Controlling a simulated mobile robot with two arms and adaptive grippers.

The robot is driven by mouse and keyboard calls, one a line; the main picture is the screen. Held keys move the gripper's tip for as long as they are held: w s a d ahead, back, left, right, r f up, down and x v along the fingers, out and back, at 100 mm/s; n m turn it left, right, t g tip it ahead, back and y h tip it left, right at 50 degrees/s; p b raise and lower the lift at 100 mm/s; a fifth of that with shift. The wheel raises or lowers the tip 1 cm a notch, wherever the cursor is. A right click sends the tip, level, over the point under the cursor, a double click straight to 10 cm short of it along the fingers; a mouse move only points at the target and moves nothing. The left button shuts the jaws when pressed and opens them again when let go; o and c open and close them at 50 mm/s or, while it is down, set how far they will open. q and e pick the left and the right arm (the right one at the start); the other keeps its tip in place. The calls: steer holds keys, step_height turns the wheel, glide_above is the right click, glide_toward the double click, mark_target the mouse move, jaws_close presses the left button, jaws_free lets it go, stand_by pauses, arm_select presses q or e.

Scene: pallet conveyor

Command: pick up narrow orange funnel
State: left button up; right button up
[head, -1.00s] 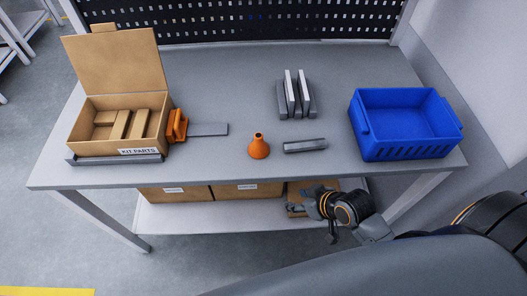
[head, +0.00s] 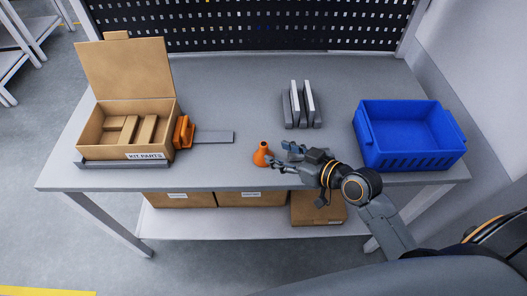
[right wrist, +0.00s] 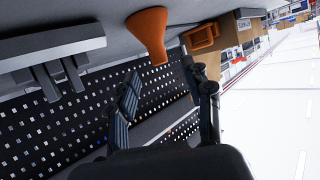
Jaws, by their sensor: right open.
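The narrow orange funnel (head: 262,155) stands upright on the grey table, near the middle of its front half. My right gripper (head: 281,157) is open just to the right of it, with its fingers pointing left at the funnel. In the right wrist view the funnel (right wrist: 150,35) shows upside down, beyond the tips of the spread fingers (right wrist: 163,78). Nothing is between the fingers. My left gripper is not in view.
A cardboard kit box (head: 93,139) and an orange part (head: 183,132) stand at left, beside a flat grey plate (head: 214,137). A slotted grey block (head: 301,107) stands behind my gripper. A blue crate (head: 409,155) is at right. A grey bar (right wrist: 60,42) lies near the funnel.

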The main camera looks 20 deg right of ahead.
mark_target(267, 149)
steer(key=shift+x, duration=1.05)
steer(key=p+x, duration=0.1)
steer(key=x, duration=0.3)
steer(key=shift+w+f+p, duration=0.15)
steer(key=shift+f+p, duration=0.15)
steer(key=shift+w+a+f, duration=0.2)
steer(key=shift+w+f, duration=0.05)
steer(key=shift+w, duration=0.15)
steer(key=shift+s, duration=0.1)
jaws_close()
